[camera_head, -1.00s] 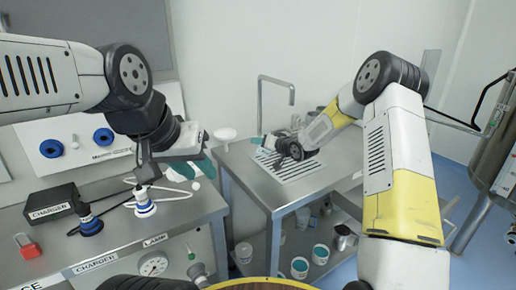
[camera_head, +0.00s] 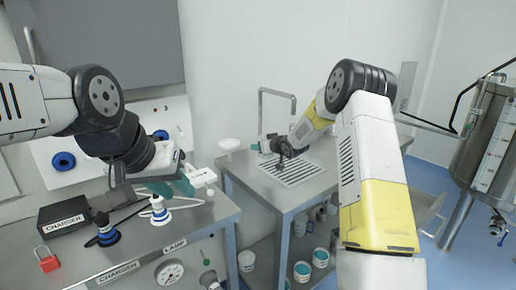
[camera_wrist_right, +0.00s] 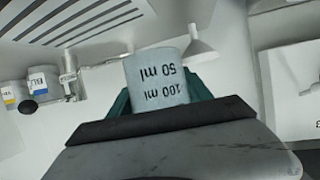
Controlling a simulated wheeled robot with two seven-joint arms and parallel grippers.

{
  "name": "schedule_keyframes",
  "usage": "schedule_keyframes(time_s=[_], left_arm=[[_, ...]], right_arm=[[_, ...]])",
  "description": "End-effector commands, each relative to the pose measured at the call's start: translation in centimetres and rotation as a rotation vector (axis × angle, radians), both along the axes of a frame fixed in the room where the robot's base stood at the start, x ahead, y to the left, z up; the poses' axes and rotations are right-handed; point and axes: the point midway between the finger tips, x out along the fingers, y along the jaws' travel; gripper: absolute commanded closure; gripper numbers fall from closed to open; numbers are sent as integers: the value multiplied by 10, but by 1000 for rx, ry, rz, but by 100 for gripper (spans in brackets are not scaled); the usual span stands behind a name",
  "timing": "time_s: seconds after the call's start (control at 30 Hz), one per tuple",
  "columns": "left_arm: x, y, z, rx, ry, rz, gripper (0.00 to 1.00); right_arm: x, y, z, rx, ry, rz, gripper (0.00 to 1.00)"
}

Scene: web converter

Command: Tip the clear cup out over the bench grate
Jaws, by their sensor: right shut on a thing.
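The clear cup (camera_wrist_right: 158,80) is between the teal fingers of my right gripper (camera_wrist_right: 160,100) in the right wrist view. Its 50 ml and 100 ml marks read upside down there, and its contents cannot be seen. In the head view my right gripper (camera_head: 280,152) is by the rear left part of the slotted bench grate (camera_head: 295,174); the cup is too small there to judge its tilt. The grate also shows at the top left of the wrist view (camera_wrist_right: 85,20). My left gripper (camera_head: 172,187) has its teal fingers apart, above the left bench.
The left bench (camera_head: 205,215) holds a black charger box (camera_head: 63,215), a red padlock (camera_head: 47,262) and blue-and-white connectors (camera_head: 160,212). Several tubs sit on the shelf below. A steel tank (camera_head: 490,145) is at right.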

Motion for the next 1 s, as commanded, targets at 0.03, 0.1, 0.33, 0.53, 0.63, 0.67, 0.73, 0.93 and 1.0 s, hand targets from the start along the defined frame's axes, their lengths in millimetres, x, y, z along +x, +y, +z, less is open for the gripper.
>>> schedule_keyframes(time_s=[0.03,0.1,0.33,0.53,0.63,0.67,0.73,0.93,1.0], left_arm=[[0,0,0,0,0,0,67],[0,0,0,0,0,0,67],[0,0,0,0,0,0,67],[0,0,0,0,0,0,67],[0,0,0,0,0,0,67],[0,0,0,0,0,0,67],[0,0,0,0,0,0,67],[0,0,0,0,0,0,67],[0,0,0,0,0,0,67]], right_arm=[[0,0,0,-1,0,0,96],[0,0,0,0,-1,0,96],[0,0,3,1,-2,0,96],[0,-1,19,1,-3,-1,96],[0,0,28,2,-2,0,96],[0,0,29,2,-2,0,96],[0,0,31,1,-1,0,96],[0,0,30,2,0,1,96],[-2,0,31,1,-1,-1,96]])
